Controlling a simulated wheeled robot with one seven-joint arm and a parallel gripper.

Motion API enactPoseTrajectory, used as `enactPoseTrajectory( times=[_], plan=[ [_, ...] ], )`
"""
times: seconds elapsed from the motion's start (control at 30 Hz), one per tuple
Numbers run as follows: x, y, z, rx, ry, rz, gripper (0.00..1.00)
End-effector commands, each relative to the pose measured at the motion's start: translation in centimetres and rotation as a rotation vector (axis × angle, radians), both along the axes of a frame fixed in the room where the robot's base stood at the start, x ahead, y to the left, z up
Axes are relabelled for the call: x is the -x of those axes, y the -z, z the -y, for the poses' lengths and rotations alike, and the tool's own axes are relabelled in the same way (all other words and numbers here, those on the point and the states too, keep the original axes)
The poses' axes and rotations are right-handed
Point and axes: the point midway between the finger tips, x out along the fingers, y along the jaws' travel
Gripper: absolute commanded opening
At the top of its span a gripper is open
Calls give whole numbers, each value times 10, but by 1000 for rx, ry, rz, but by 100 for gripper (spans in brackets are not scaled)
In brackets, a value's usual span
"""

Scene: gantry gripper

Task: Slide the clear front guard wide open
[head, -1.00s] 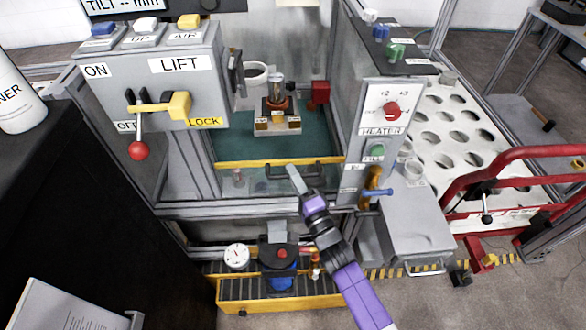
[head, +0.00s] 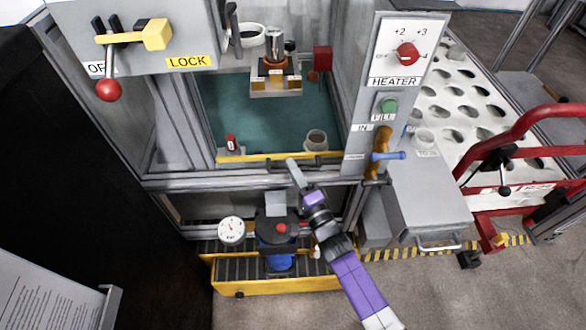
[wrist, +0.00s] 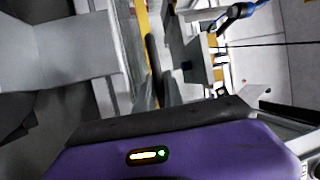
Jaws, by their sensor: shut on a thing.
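The clear front guard shows mainly by its yellow edge strip (head: 250,157), which runs across the front of the enclosure just above the grey frame beam (head: 230,183). A dark bar handle (head: 330,161) sits along this strip. My gripper (head: 291,165) is shut on the handle near its middle, reaching up from below with the purple wrist. The fingertips partly hide the handle. The clear pane itself is hard to make out. In the wrist view the yellow strip (wrist: 142,45) and the dark handle (wrist: 154,68) run almost upright in the picture, beyond my purple gripper body.
Inside stand a small red-topped item (head: 231,143), a grey cup (head: 316,140) and a fixture (head: 276,82). The heater panel (head: 400,70) with an orange-and-blue valve (head: 382,150) is close on the right. A gauge (head: 232,231) and blue pump (head: 277,240) stand below.

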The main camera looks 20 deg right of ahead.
Motion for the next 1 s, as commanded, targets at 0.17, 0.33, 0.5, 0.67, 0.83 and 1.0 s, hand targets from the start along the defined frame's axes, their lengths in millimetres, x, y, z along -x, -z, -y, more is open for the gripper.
enactPoseTrajectory(
  times=[0.17, 0.33, 0.5, 0.67, 0.83, 1.0],
  plan=[
    [0, 0, 0, 0, -1, -1, 0],
    [0, 0, 0, 0, -1, 0, 34],
    [0, -1, 0, 0, 0, 1, 34],
    [5, 1, 0, 0, 0, -1, 34],
    [30, 5, 3, 1, 1, -3, 34],
    [56, 9, 4, 0, -1, -2, 34]
  ],
)
